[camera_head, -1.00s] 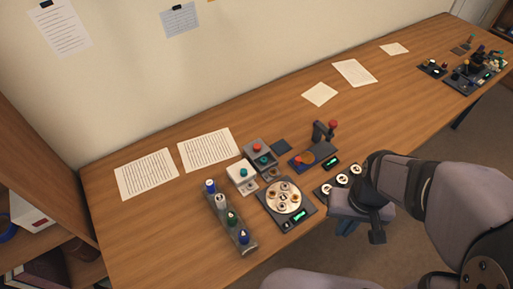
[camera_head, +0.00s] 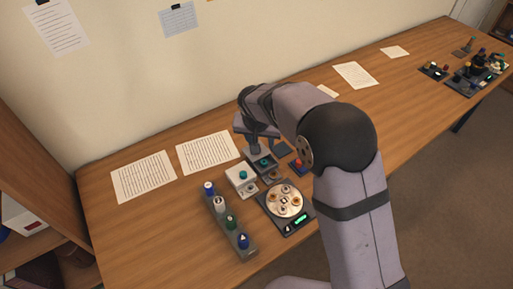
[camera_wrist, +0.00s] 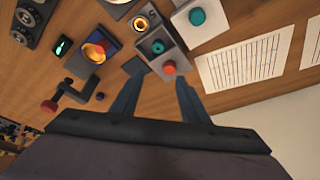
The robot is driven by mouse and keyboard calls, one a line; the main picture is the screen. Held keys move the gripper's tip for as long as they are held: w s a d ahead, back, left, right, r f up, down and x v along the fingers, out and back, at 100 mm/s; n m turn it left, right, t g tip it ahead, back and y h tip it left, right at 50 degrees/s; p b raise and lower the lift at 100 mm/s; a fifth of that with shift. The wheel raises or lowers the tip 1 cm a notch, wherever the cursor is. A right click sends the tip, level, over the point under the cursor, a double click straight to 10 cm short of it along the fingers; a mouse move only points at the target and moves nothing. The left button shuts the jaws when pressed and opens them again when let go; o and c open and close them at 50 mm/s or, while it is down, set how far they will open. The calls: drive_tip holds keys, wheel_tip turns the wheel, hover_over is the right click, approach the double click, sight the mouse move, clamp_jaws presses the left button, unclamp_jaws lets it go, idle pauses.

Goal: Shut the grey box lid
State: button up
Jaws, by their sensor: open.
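The grey box (camera_head: 259,168) stands near the middle of the table, with a teal button (camera_head: 265,161) exposed inside it. In the wrist view, the box (camera_wrist: 147,42) and its teal button (camera_wrist: 158,46) show ahead of my fingers. Its lid (camera_wrist: 176,60) is open and raised on the side nearest my gripper, with a red knob (camera_wrist: 169,68) on it. My gripper (camera_wrist: 157,84) is open and empty, with its fingers on either side of the knob in the picture; I cannot tell whether they touch the lid. In the head view my gripper hides the lid.
A white box (camera_head: 241,178) with a teal button stands beside the grey box. A rack of bottles (camera_head: 229,221) and a round metal plate (camera_head: 284,199) are in front. A device with a red-knobbed lever (camera_wrist: 50,105) and a dark pad (camera_wrist: 133,66) are nearby. Paper sheets (camera_head: 208,151) lie behind.

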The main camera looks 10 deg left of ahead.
drive_tip(key=shift+w+a+f+p, duration=0.4)
drive_tip(key=shift+w+f, duration=0.15)
drive_tip(key=shift+f, duration=0.65)
drive_tip(key=shift+w+a+f+p, duration=0.25)
drive_tip(key=shift+w+f+p, duration=0.25)
drive_tip(key=shift+f, duration=0.7)
drive_tip(key=shift+w+a+f+p, duration=0.35)
drive_tip(key=shift+w+f, duration=0.25)
drive_tip(key=shift+f, duration=0.6)
